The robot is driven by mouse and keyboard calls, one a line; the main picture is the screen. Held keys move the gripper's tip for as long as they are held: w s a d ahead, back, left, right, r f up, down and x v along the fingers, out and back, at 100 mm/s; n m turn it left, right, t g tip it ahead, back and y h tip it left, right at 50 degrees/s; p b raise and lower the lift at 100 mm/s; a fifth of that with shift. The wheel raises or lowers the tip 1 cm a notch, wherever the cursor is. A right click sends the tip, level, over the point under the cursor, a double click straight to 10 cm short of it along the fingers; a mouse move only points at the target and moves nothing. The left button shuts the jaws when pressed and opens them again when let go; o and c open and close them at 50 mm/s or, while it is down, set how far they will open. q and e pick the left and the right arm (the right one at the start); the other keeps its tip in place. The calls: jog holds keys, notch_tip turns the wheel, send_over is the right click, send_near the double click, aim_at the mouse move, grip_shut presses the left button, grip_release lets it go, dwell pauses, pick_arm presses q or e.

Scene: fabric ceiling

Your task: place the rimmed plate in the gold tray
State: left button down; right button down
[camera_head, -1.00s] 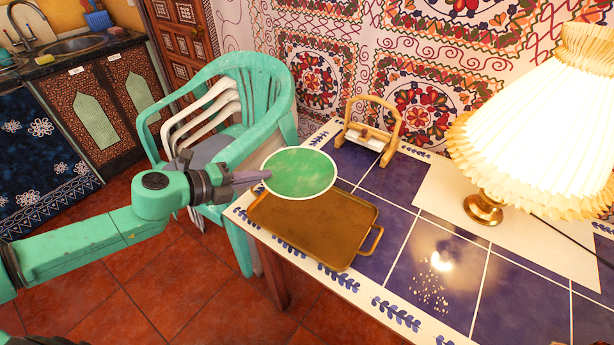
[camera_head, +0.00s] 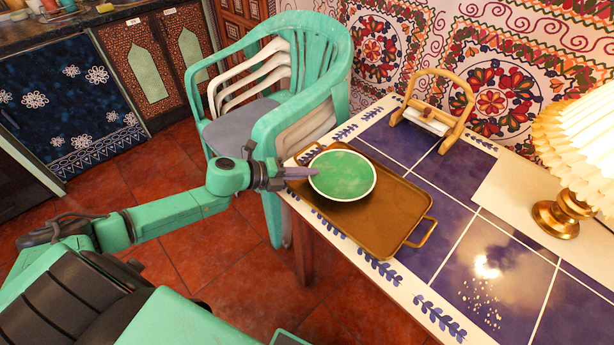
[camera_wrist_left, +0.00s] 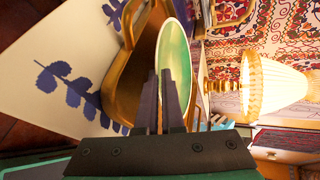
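The rimmed plate (camera_head: 342,176) is green with a pale rim. It overlaps the left and back part of the gold tray (camera_head: 396,218) in the head view; whether it touches the tray floor I cannot tell. The tray lies on the tiled table, its handle toward the right. My left gripper (camera_head: 308,172) comes in from the left and is shut on the plate's near-left rim. In the left wrist view the plate (camera_wrist_left: 176,50) is tilted by the close-set fingers (camera_wrist_left: 163,85), with the tray (camera_wrist_left: 138,78) beside it. My right gripper is not in view.
A wooden holder (camera_head: 437,112) stands at the table's back. A lamp with a pleated shade (camera_head: 580,135) and brass base stands at the right.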

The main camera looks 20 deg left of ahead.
pick_arm(q)
jog(key=shift+f, duration=0.5)
jog(key=shift+w, duration=0.1)
jog(key=shift+f, duration=0.2)
